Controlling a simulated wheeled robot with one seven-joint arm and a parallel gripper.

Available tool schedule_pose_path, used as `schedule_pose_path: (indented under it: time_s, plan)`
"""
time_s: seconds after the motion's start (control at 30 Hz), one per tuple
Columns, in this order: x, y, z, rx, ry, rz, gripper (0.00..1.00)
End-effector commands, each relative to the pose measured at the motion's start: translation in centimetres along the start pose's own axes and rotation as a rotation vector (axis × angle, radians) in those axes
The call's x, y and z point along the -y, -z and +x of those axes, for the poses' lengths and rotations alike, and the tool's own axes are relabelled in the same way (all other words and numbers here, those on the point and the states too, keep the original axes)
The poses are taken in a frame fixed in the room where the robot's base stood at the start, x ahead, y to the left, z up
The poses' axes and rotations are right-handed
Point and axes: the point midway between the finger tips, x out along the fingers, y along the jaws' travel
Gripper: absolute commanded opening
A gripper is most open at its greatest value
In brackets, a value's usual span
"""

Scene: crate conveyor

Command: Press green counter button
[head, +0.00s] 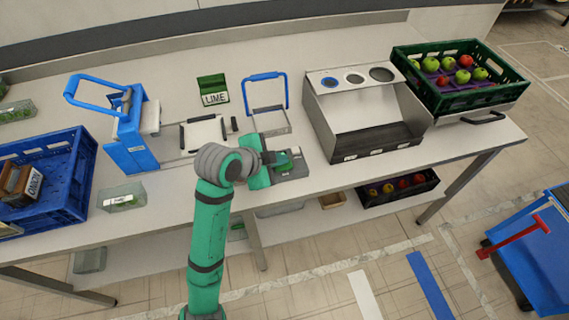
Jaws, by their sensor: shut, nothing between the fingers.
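A small grey box (298,171) sits near the front edge of the counter, with a green button (284,163) on its top and a white label at its right. My gripper (276,158) is shut and empty. It is close beside or just above the green button. I cannot tell whether it touches the button, because the fingers and the end of my arm hide part of it.
A blue-handled press (130,145) and blue crate (80,185) stand left. A LIME sign (213,90) and a blue-handled stand (268,122) are behind. A steel bin unit (322,105) and a green crate (440,108) of apples stand right.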

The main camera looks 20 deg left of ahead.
Motion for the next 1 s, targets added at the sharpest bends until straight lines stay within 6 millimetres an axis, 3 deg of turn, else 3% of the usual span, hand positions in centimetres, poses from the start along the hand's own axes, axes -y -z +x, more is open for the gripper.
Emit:
schedule_pose_path:
  time_s: [1.0]
  plan:
    - [-0.55,-0.33,0.78,-0.002,-0.002,0.002,0.0]
